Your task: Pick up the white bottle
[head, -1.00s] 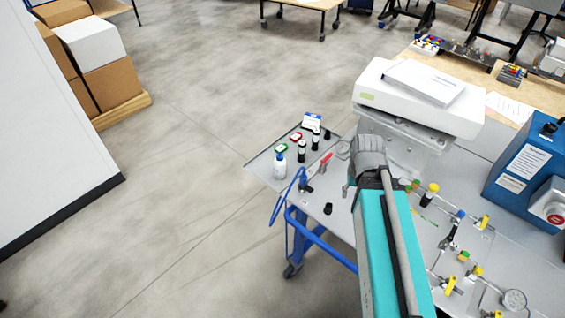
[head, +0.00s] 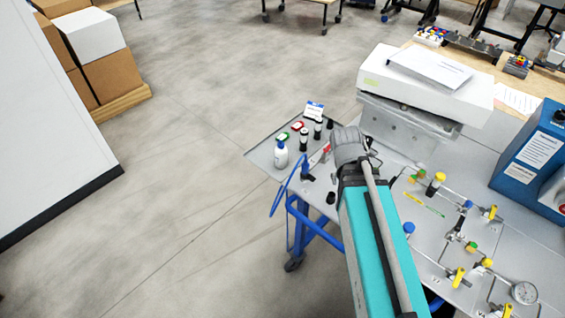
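Small dark-capped vials (head: 304,139), a red item (head: 297,126), a green item (head: 283,137) and a blue-white box (head: 314,109) stand close behind the bottle. A red-handled tool (head: 321,154) lies to its right. A white analyser box (head: 425,85) stands behind my arm.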

